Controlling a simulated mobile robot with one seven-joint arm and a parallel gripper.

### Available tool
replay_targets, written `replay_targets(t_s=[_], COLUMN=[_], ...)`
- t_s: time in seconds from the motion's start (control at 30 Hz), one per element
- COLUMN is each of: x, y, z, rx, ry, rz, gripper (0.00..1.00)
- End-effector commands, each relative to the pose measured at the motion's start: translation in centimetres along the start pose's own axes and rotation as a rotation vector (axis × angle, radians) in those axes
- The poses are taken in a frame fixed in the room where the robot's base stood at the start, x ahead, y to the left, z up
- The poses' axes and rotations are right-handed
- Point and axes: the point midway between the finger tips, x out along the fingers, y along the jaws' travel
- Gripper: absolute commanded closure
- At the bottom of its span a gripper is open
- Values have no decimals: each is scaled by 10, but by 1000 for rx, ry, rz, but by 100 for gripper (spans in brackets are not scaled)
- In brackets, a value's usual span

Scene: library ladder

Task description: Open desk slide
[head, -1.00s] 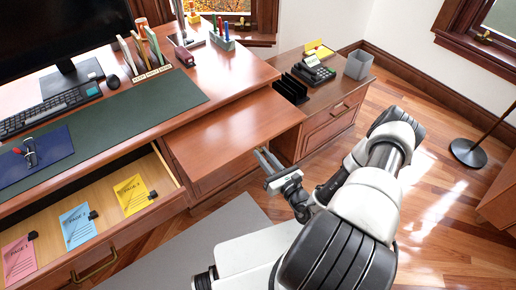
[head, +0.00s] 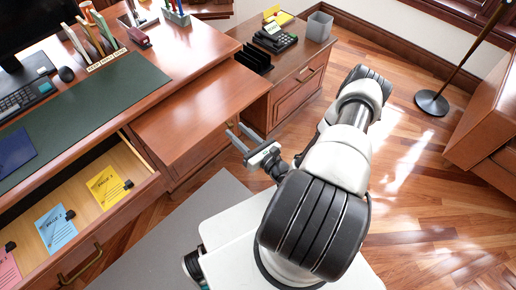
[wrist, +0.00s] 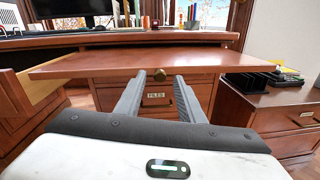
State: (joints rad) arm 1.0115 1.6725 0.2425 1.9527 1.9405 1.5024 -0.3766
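The desk slide (head: 200,115) is a flat reddish wooden board standing well out from the desk's right part, above a drawer front. It fills the middle of the wrist view (wrist: 120,63). A small round brass knob (wrist: 160,75) sits on its front edge. My gripper (head: 235,134) is at that front edge. In the wrist view my gripper (wrist: 158,82) has its two fingers apart, with the knob between the tips and nothing clamped. I cannot tell whether the tips reach past the knob.
An open drawer (head: 85,205) with pink, blue and yellow pages is left of the slide. A side cabinet (head: 290,85) with a black rack and a phone stands to the right. A lamp base (head: 431,102) and another cabinet (head: 490,120) are further right, with bare floor between.

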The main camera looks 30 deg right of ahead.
Motion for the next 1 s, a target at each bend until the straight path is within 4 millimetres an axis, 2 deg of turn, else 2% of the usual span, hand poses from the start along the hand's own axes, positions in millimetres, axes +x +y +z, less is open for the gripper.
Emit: replay_targets(t_s=[0.4, 0.53, 0.73, 1.0], x=[-102, -127, -149, -154], y=[0, 0, 0, 0], z=[0, 0, 0, 0], rx=[3, 3, 2, 1], ry=[2, 1, 0, 0], rz=[-5, -4, -2, -1], gripper=[65, 65, 65, 65])
